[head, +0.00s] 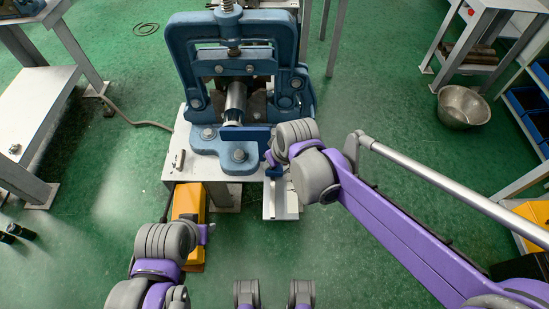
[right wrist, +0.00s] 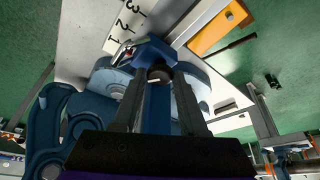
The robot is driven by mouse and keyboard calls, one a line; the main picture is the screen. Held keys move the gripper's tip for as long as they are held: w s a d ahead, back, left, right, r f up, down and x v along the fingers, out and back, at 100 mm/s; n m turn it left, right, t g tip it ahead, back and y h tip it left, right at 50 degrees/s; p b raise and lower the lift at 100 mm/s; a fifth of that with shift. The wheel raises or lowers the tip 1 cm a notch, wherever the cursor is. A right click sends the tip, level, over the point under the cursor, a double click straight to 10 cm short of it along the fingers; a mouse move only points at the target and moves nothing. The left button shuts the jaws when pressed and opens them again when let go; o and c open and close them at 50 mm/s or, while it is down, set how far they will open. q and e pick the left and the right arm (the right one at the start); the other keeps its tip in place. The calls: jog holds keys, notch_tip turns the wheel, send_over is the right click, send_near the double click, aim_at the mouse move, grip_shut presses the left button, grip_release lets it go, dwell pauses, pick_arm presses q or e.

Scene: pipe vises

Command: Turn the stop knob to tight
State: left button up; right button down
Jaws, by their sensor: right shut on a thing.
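A blue pipe vise (head: 231,68) stands on a light metal stand, with a grey pipe (head: 235,100) in its jaws. A blue stop plate (head: 245,137) stands in front of the pipe end. In the right wrist view the dark round stop knob (right wrist: 160,72), with a pale mark, sits on the blue stop bar (right wrist: 157,112). My right gripper (right wrist: 161,80) has its fingertips on both sides of the knob and is shut on it. In the head view this gripper (head: 268,158) is mostly hidden by its wrist. My left gripper (head: 207,233) is low, apart from the vise; its fingers are unclear.
A white scale plate (right wrist: 128,22) marked 1, 2, 3 lies beside the stop. A yellow box (head: 188,204) is on the floor beside the stand. A metal bowl (head: 464,107) and a long pipe (head: 450,187) are at the right. A light table (head: 35,105) stands left.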

jog(key=m, duration=0.2)
jog(key=m+h+p, duration=0.1)
jog(key=m+t+h, duration=0.1)
jog(key=m, duration=0.1)
jog(key=shift+a+m, duration=0.3)
jog(key=shift+a+m+h+p, duration=0.1)
jog(key=shift+m+h+p, duration=0.5)
jog(key=shift+m, duration=1.3)
jog(key=shift+c, duration=2.2)
grip_release()
jog(key=shift+s+r, duration=0.1)
jog(key=p+v, duration=0.1)
jog(key=v, duration=0.9)
jog(key=shift+a+r, duration=0.2)
jog(key=shift+r, duration=0.1)
